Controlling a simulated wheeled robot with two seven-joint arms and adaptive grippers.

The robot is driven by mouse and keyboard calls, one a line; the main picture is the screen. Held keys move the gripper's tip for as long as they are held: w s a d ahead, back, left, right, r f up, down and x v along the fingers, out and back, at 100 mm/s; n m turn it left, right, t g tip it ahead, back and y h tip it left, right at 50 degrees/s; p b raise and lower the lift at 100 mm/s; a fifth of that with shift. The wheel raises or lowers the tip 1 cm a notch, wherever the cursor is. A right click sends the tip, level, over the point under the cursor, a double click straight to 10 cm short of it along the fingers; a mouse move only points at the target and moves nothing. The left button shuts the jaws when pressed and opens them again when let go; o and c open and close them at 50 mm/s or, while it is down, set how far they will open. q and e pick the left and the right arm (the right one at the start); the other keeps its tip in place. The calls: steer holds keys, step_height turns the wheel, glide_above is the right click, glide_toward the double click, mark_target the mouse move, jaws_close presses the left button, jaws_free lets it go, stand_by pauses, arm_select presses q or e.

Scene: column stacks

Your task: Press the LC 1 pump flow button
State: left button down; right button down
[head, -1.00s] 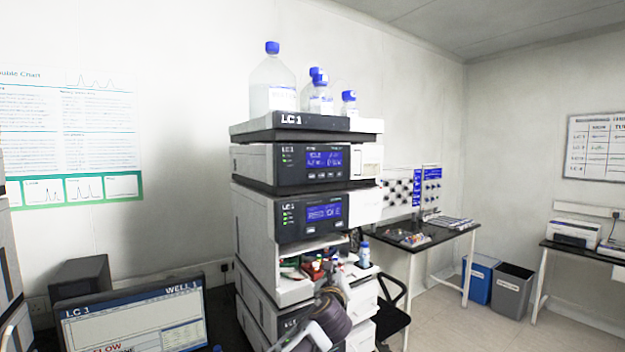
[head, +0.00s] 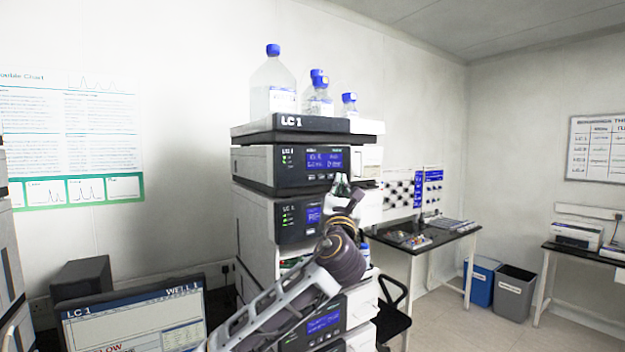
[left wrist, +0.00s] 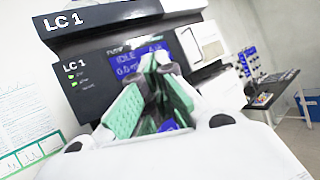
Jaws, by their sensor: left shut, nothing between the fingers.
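The LC 1 column stack (head: 256,166) stands in the middle of the head view. Its upper dark-fronted module (head: 293,168) has a lit blue display (head: 325,158) with a row of small buttons (head: 313,178) below it. My left gripper (head: 342,182) is shut and empty, its fingertips in front of the lower right of this module's front. In the left wrist view the green-padded fingers (left wrist: 157,68) point up at the module's display (left wrist: 126,66), which reads IDLE, and cover its lower part. The buttons are hidden there, and I cannot tell if the tips touch the panel.
Clear bottles with blue caps (head: 273,84) stand on top of the stack. A second module with a blue display (head: 314,216) is below, partly behind my arm. A monitor (head: 135,318) is at front left. A black bench (head: 425,245) stands to the right.

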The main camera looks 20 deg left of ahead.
mark_target(311, 177)
arm_select(q)
steer(key=shift+s+d+r+m+y, duration=0.15)
steer(key=shift+s+r, duration=0.15)
steer(key=shift+r, duration=0.2)
steer(key=shift+s+r+m+y, duration=0.15)
steer(key=shift+s+r, duration=0.1)
steer(key=shift+r, duration=0.2)
steer(key=shift+w, duration=0.1)
steer(key=shift+w+a+b, duration=0.2)
steer(key=shift+w+a, duration=0.65)
steer(key=shift+a, duration=0.3)
steer(key=shift+w+a+b, duration=0.15)
steer(key=shift+w+a, duration=0.75)
steer(key=shift+a, duration=0.25)
steer(key=shift+w+a+b, duration=0.2)
steer(key=shift+w+a, duration=0.65)
steer(key=shift+a, duration=0.3)
steer(key=shift+w+a+p, duration=0.25)
steer(key=shift+a+p, duration=0.05)
